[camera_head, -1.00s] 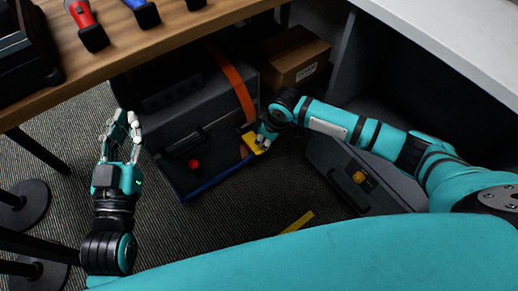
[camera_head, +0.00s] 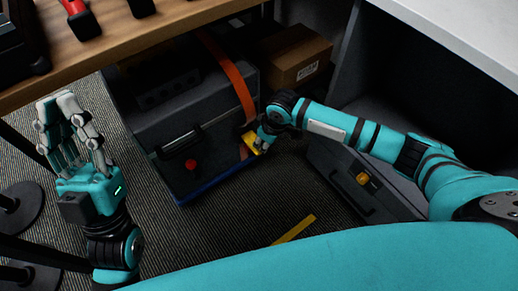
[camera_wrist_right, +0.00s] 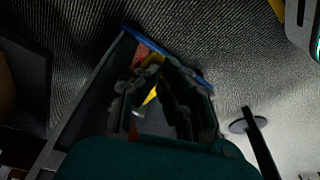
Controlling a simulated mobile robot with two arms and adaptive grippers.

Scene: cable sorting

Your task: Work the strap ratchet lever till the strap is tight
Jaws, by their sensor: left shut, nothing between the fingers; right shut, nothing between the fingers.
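An orange strap (camera_head: 228,75) runs over the top and down the front of a dark grey case (camera_head: 190,110) under the table. A yellow ratchet lever (camera_head: 250,141) sits low on the strap at the case's right front. My right gripper (camera_head: 262,146) is shut right at the lever; whether it touches it is hard to see. In the right wrist view its fingers (camera_wrist_right: 160,72) fill the middle, with yellow parts (camera_wrist_right: 150,97) showing between and beyond them. My left gripper (camera_head: 72,118) is shut and empty, raised at the left, well apart from the case.
A wooden table edge (camera_head: 130,58) overhangs the case. A cardboard box (camera_head: 295,56) stands behind it to the right. Another grey case (camera_head: 350,180) lies beneath my right arm. A yellow strip (camera_head: 294,230) lies on open carpet in front.

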